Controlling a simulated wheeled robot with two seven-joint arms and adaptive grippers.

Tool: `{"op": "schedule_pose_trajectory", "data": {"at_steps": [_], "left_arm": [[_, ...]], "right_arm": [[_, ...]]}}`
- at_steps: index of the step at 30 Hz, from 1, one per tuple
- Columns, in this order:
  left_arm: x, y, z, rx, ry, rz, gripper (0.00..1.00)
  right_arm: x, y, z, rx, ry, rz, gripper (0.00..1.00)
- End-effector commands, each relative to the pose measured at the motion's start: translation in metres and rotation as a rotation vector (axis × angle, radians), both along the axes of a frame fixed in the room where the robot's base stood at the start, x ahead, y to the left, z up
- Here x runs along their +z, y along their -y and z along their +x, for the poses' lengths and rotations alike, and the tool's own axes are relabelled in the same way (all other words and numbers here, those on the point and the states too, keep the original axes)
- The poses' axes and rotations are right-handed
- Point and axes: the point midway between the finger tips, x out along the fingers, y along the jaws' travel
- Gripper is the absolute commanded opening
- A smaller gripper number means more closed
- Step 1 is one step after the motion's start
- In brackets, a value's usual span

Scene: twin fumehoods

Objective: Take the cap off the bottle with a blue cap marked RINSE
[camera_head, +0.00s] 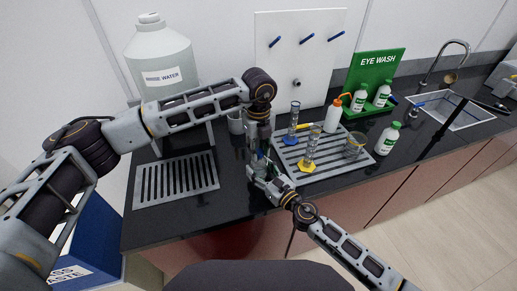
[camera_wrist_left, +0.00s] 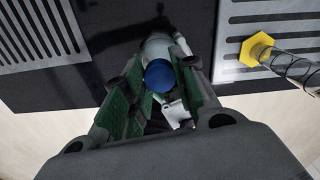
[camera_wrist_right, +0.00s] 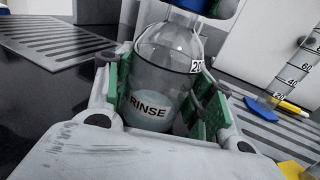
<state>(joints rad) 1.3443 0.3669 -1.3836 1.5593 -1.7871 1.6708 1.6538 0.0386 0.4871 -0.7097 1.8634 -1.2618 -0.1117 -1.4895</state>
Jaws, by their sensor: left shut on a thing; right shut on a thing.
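The bottle marked RINSE (camera_wrist_right: 155,85) is clear glass and stands upright between the green pads of my right gripper (camera_wrist_right: 165,100). My right gripper is shut on its body. The blue cap (camera_wrist_left: 160,74) shows from above in the left wrist view, between the pads of my left gripper (camera_wrist_left: 160,92), which is shut on it. Blue also shows above the bottle's neck at the top edge of the right wrist view. Whether the cap is still seated on the neck cannot be told. In the head view both grippers meet around the bottle (camera_head: 259,163), mostly hiding it.
A slotted grey tray (camera_head: 177,196) lies left of the bottle. A drying tray (camera_head: 330,172) with measuring cylinders and a beaker is close on the right. A large water jug (camera_head: 160,55) stands behind my left arm. Eyewash bottles and a sink are farther right.

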Motion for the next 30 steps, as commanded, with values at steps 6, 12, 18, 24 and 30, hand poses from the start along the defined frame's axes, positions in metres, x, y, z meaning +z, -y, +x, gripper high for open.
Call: {"op": "schedule_pose_trajectory", "data": {"at_steps": [6,12,18,24,30], "left_arm": [[0.000,0.000,0.000,-0.001,0.000,0.000,0.00],[0.002,0.000,0.000,-0.001,0.000,0.000,0.00],[0.006,0.000,0.000,-0.002,0.000,0.000,0.00],[0.011,0.000,0.000,-0.002,0.000,0.000,0.00],[0.015,0.000,0.000,-0.002,0.000,0.000,0.00]], "right_arm": [[0.000,0.000,0.000,0.000,-0.001,-0.001,0.00],[0.000,0.000,0.000,0.000,-0.001,-0.001,0.00],[0.000,0.000,0.000,-0.001,-0.001,-0.001,0.00],[0.000,0.000,0.000,-0.001,0.000,0.000,0.00],[0.000,0.000,0.000,-0.001,0.000,0.000,0.00]]}}
